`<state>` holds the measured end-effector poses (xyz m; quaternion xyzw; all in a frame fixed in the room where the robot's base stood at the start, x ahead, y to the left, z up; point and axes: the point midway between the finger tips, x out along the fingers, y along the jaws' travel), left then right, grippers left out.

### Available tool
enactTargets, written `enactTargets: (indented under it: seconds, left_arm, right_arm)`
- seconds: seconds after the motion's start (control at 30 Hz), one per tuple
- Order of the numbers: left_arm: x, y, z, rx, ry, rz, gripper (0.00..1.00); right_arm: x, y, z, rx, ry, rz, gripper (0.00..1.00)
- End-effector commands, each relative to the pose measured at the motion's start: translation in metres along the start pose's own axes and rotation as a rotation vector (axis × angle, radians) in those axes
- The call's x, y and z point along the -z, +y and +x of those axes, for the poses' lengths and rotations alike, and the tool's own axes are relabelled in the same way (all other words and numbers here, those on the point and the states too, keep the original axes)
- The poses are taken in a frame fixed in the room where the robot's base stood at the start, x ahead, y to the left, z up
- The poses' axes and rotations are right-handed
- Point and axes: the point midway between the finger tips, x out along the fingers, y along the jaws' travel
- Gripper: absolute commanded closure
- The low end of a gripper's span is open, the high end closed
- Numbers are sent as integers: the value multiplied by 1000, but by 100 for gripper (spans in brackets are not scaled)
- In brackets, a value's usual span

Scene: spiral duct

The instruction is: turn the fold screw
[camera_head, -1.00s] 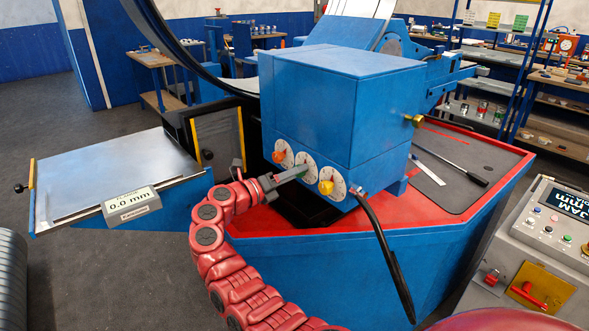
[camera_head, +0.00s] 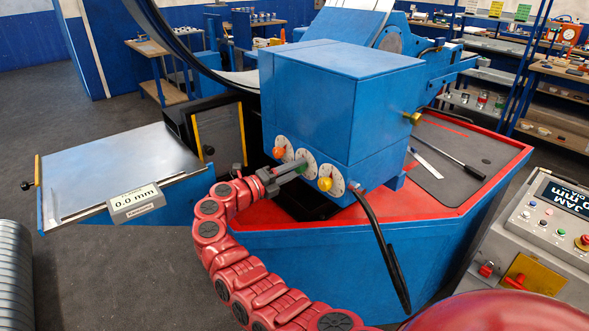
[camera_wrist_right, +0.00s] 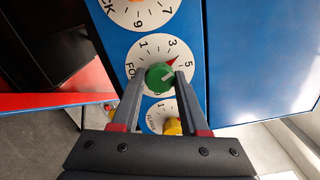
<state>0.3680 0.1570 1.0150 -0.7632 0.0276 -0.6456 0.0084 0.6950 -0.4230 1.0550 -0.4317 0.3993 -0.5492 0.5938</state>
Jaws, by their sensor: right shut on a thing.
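The fold screw is a green knob (camera_wrist_right: 160,76) on a white dial (camera_wrist_right: 158,60) on the front of the blue box. The dial's lettering starts with "FO", and its red pointer sits between 3 and 5. The green knob also shows partly in the head view (camera_head: 301,154), mostly hidden by the fingers. My right gripper (camera_wrist_right: 158,82) is shut on the green knob, one finger on each side. In the head view, my right gripper (camera_head: 297,167) reaches the middle dial from the left. My left gripper is out of view.
An orange knob (camera_head: 279,152) and a yellow knob (camera_head: 325,184) sit on dials either side, close to the fingers. A black handle (camera_head: 392,262) hangs at the right. A display (camera_head: 134,198) reads 0.0 mm. A control panel (camera_head: 545,233) stands at the right.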

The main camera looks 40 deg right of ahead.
Motion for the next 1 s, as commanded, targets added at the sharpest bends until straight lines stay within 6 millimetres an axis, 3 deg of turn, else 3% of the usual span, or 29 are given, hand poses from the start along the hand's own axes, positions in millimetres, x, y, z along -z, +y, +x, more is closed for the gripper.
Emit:
enactTargets:
  seconds: [0.17, 0.2, 0.33, 0.73, 0.87, 1.0]
  left_arm:
    - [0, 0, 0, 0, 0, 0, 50]
    - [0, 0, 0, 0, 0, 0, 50]
    - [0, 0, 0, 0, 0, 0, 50]
    - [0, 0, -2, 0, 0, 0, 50]
    - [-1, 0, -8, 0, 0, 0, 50]
    - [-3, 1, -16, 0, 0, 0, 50]
  right_arm:
    - [0, -1, 0, 1, -1, 1, 100]
    - [0, -1, 0, 1, -1, 1, 52]
    - [0, 0, 0, 1, -1, 1, 29]
    - [0, 1, -6, 0, -2, 1, 27]
    - [-1, 3, -26, -1, -5, 1, 27]
    - [0, 3, -62, -2, -5, 2, 27]
